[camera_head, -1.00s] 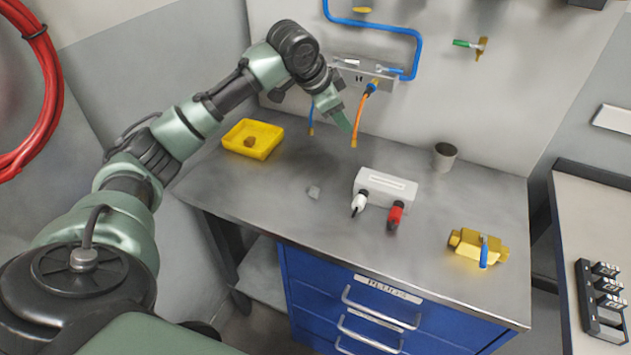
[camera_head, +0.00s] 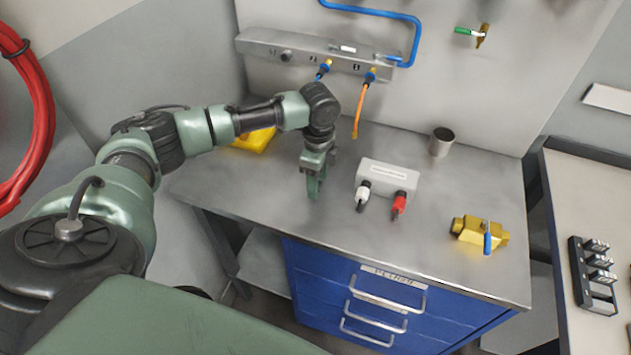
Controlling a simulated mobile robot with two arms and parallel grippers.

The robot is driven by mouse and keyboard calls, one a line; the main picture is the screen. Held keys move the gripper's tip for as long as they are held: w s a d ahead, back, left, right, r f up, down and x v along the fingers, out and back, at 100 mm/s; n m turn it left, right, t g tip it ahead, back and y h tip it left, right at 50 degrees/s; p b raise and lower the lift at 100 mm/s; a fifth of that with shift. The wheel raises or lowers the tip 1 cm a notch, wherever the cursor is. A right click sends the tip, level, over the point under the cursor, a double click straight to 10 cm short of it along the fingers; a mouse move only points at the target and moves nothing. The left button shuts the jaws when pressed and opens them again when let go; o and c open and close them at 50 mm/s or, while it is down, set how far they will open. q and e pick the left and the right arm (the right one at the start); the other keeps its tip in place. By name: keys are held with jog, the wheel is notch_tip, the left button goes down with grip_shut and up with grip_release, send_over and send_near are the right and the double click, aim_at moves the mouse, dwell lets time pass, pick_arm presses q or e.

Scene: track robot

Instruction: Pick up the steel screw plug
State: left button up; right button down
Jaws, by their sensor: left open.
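The small grey piece that lay on the bench top, which looks like the steel screw plug, does not show now; my left gripper covers that spot. My left gripper (camera_head: 314,190) points down over the left-middle of the bench, its fingers close to the bench top. It is open. I cannot tell whether the plug is between its fingers. My right gripper is not in view.
A grey block with a white and a red connector (camera_head: 387,178) stands just right of the gripper. A yellow tray (camera_head: 250,146) is partly behind my left arm. An orange hose (camera_head: 359,112) hangs behind.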

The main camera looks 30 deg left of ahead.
pick_arm(q)
jog(key=shift+f, duration=0.25)
jog(key=shift+d, duration=0.1)
grip_shut()
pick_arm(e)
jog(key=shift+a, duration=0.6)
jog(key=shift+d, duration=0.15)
pick_arm(q)
jog(key=shift+r, duration=0.15)
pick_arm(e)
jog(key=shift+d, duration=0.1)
